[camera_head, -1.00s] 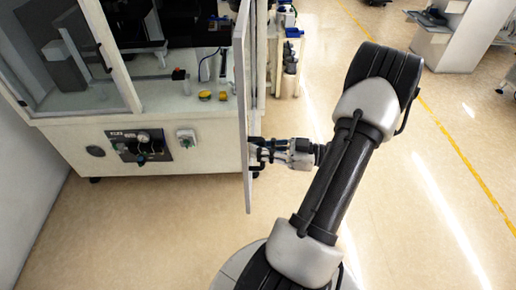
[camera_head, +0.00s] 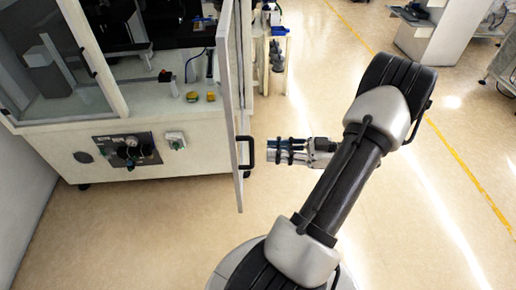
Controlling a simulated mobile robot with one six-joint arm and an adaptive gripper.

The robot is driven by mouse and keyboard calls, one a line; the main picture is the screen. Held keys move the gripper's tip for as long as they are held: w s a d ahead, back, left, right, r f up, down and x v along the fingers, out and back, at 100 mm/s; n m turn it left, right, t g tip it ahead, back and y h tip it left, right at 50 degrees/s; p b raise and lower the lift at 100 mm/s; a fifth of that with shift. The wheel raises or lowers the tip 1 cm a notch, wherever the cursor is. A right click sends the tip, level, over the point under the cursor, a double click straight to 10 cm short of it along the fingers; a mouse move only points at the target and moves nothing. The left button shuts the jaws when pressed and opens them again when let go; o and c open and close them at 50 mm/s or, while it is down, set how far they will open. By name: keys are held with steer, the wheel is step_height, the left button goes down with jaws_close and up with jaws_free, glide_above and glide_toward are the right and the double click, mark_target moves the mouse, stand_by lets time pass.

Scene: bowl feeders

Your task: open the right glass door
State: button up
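The right glass door (camera_head: 233,100) stands swung out from the machine cabinet and shows almost edge-on. Its black handle (camera_head: 246,153) is on the door's right face, near the lower front edge. My gripper (camera_head: 270,151) is to the right of the handle, pointing at it, with a small gap of floor showing between them. Nothing shows held in it. The fingers are too small and seen too much from the side to tell whether they are open or shut.
The left glass door (camera_head: 62,60) covers the cabinet's left side. A front panel with a gauge (camera_head: 128,150) is below. Yellow parts (camera_head: 192,97) lie on the exposed ledge. A shelf unit (camera_head: 276,60) stands behind the door. The floor (camera_head: 420,200) to the right is clear.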

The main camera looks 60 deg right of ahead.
steer(key=v, duration=0.4)
steer(key=shift+w, duration=0.1)
stand_by(0.4)
